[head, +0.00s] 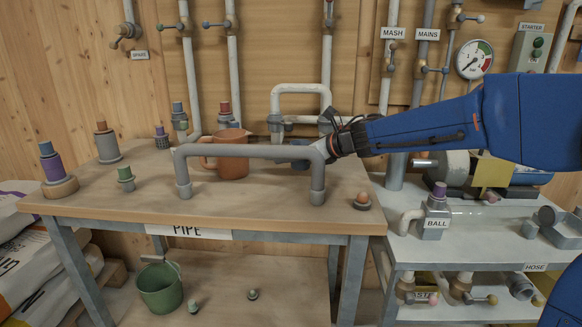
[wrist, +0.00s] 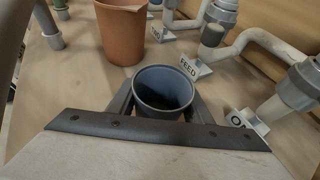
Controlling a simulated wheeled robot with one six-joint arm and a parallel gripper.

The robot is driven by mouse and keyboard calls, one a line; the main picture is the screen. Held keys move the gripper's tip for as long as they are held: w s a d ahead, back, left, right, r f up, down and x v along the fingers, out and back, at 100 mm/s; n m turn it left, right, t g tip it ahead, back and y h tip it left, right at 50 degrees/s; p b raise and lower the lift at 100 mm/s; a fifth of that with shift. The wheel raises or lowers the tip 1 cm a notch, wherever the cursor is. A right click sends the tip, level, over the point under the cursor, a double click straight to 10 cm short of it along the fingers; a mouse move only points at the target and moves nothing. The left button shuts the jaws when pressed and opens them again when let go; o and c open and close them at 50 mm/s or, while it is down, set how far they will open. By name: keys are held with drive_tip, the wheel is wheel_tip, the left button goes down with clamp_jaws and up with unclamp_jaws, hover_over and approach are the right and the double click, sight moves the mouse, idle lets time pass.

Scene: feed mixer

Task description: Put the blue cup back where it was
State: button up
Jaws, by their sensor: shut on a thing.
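The blue cup (wrist: 164,84) is a grey-blue, open-topped cup, upright and empty as far as I can see into it. My gripper (wrist: 160,108) is shut on it, with a finger on each side. In the head view my gripper (head: 318,151) reaches in from the right over the bench, and only a bit of the blue cup (head: 299,163) shows behind the grey pipe handle. I cannot tell whether its base touches the bench. A FEED label (wrist: 189,68) stands just beyond the cup in the wrist view.
A terracotta jug (head: 232,158) stands left of the cup. A grey pipe arch (head: 240,151) crosses in front of both. White pipework (head: 299,88) stands behind. A small egg-like piece (head: 362,200) sits at the bench's (head: 110,205) right edge. Several coloured stacked pieces stand at left.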

sight(291, 176)
drive_tip(key=shift+f, duration=1.8)
drive_tip(key=shift+f, duration=0.1)
drive_tip(key=o, duration=1.2)
